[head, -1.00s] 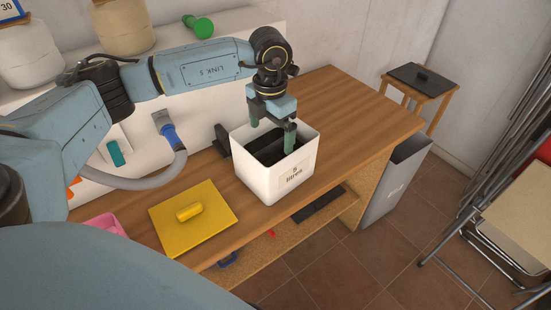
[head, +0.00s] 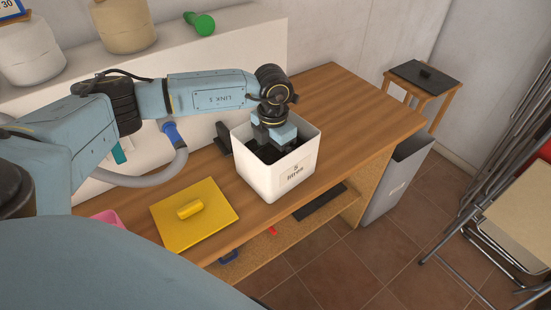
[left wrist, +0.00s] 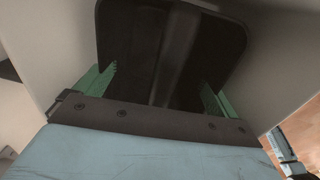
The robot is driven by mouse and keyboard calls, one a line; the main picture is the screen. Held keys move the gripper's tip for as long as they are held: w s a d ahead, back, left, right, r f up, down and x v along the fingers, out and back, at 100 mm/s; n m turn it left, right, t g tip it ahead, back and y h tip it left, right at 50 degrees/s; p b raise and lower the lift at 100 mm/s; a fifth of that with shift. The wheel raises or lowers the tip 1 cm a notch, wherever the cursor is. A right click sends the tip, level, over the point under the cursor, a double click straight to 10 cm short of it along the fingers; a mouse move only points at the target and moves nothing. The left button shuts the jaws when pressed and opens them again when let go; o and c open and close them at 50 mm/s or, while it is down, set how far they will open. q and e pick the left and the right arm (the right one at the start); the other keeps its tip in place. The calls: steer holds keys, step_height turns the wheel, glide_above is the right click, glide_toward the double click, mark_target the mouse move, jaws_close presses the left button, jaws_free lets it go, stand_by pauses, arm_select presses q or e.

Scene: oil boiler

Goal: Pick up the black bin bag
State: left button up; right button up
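A white square bin (head: 272,178) with a litres label stands on the wooden bench. Black material, which looks like the black bin bag (head: 262,152), shows inside it; its shape is mostly hidden by the bin wall and my gripper. My left gripper (head: 276,135) points down into the bin, its fingers hidden there in the head view. In the left wrist view, the green fingers of the left gripper (left wrist: 157,92) are apart, with the dark bag (left wrist: 165,50) ahead and between them. Contact cannot be told. My right gripper is not in view.
A yellow lid (head: 205,222) with a handle lies left of the bin on the bench (head: 345,120). A grey bin (head: 395,180) stands on the floor at the bench's right end. A stool (head: 420,85) holds a black lid. The bench right of the white bin is clear.

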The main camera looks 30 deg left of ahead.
arm_select(q)
steer(key=c, duration=0.5)
steer(key=shift+r, duration=0.2)
steer(key=shift+c, duration=0.2)
